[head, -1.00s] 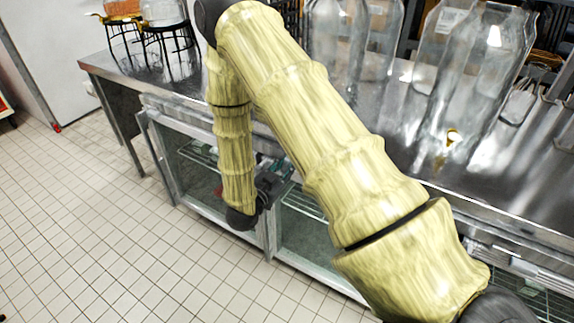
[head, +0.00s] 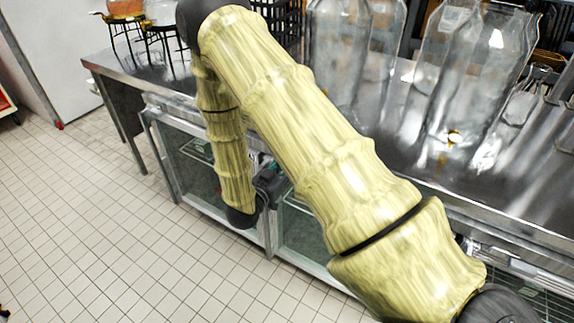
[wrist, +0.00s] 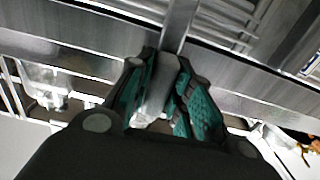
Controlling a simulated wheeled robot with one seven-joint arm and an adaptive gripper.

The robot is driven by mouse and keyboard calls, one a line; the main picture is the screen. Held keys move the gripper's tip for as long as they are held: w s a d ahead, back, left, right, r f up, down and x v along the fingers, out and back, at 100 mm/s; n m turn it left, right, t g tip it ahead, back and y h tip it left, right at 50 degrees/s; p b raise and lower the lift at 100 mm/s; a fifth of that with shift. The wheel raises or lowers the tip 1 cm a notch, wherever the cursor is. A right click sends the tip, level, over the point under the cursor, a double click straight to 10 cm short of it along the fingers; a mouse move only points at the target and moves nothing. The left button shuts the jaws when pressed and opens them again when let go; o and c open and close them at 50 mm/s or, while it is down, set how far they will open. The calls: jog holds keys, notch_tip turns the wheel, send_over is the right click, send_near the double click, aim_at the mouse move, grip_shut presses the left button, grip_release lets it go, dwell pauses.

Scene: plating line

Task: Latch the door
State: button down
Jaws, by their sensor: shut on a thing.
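The glass-fronted cabinet under the counter has a left door (head: 190,178) and a right door (head: 297,238), both in pale metal frames. In the head view my gripper (head: 268,178) is at the cabinet front near the upright between them, mostly hidden by my arm. In the wrist view its teal-padded fingers (wrist: 163,84) are shut on a grey metal piece (wrist: 156,100), which looks like a handle or latch part. A metal bar (wrist: 178,25) runs on just beyond the fingertips. I cannot tell whether the door is fully shut or latched.
The steel counter (head: 400,160) above carries large glass containers (head: 470,75) at the right and dark wire stands (head: 165,45) at the far left. The tiled floor (head: 110,240) in front of the cabinet is clear.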

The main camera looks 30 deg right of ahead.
jog(key=c, duration=1.3)
grip_release()
jog(key=shift+a, duration=0.1)
jog(key=v, duration=1.1)
jog(key=shift+s+a, duration=0.15)
jog(key=shift+a, duration=0.25)
jog(key=s+a+f+n+y, duration=0.1)
jog(key=s+f+n+y, duration=0.35)
jog(key=f, duration=0.45)
jog(key=s+a+f+n+y, duration=0.1)
jog(key=s+f+n+y, duration=0.3)
jog(key=f, duration=0.6)
jog(key=s+a+f+n+g+y, duration=0.1)
jog(key=s+a+f+g+y, duration=0.1)
jog(key=s, duration=0.5)
jog(key=s+a+f+n+g+y, duration=0.1)
jog(key=s+f+g+y, duration=0.2)
jog(key=s, duration=0.4)
jog(key=s+a+f+n+g+y, duration=0.2)
jog(key=s+y, duration=0.1)
jog(key=s, duration=0.4)
jog(key=shift+s+a+f, duration=0.2)
jog(key=shift+a, duration=0.1)
